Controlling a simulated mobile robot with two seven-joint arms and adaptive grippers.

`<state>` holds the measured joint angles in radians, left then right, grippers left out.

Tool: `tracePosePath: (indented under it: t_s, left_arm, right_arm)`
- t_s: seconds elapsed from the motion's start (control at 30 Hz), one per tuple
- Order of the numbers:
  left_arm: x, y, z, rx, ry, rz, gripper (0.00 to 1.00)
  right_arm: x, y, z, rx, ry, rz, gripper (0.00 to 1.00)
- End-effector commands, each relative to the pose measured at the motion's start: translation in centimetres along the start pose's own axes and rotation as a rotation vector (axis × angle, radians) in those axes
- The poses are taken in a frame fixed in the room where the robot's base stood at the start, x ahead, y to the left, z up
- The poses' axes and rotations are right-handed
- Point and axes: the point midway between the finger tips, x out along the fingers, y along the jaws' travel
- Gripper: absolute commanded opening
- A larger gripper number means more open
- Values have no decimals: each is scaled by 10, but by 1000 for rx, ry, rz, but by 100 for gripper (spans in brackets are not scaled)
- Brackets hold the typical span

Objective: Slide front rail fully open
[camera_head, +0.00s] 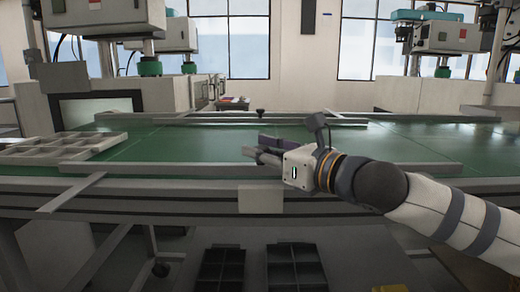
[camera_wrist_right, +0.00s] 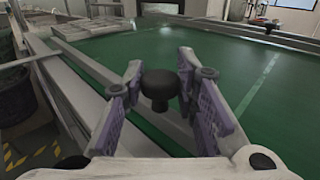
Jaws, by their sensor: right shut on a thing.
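The front rail (camera_head: 410,168) is a long grey bar along the near edge of the green conveyor surface. Its middle is partly behind my right gripper (camera_head: 262,151), which reaches in from the right. In the right wrist view, a black round knob (camera_wrist_right: 158,86) stands between the two purple-padded fingers of my right gripper (camera_wrist_right: 160,96). The gripper is shut on this knob. The rail (camera_wrist_right: 88,68) runs diagonally below and beyond the fingers in that view. In the head view the gripper hides the knob. My left gripper is not in view.
A back rail (camera_head: 190,121) with a black knob (camera_head: 261,112) lies across the far side. A grey compartment tray (camera_head: 100,150) sits on the green surface (camera_head: 215,145) at left. Black bins (camera_head: 297,268) stand below. The green surface right of the tray is largely clear.

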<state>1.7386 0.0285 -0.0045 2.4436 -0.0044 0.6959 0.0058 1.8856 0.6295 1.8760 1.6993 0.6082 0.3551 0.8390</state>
Motion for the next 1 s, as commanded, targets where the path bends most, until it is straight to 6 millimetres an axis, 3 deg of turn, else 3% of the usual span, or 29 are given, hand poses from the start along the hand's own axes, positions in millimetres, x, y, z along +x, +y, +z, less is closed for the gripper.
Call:
tracePosePath:
  t_s: [0.03,0.27,0.3,0.37,0.73,1.0]
  left_arm:
    - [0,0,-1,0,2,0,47]
    - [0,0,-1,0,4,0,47]
    - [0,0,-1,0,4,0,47]
    - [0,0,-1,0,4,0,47]
    - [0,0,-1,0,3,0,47]
    - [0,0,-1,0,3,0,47]
  right_arm:
    - [0,7,0,2,-2,17,0]
    - [0,9,-1,4,-2,22,0]
    - [0,10,-1,4,-2,22,33]
    - [0,9,-1,4,-2,22,46]
    - [-8,6,0,2,-3,15,46]
    - [-78,4,0,0,-2,14,46]
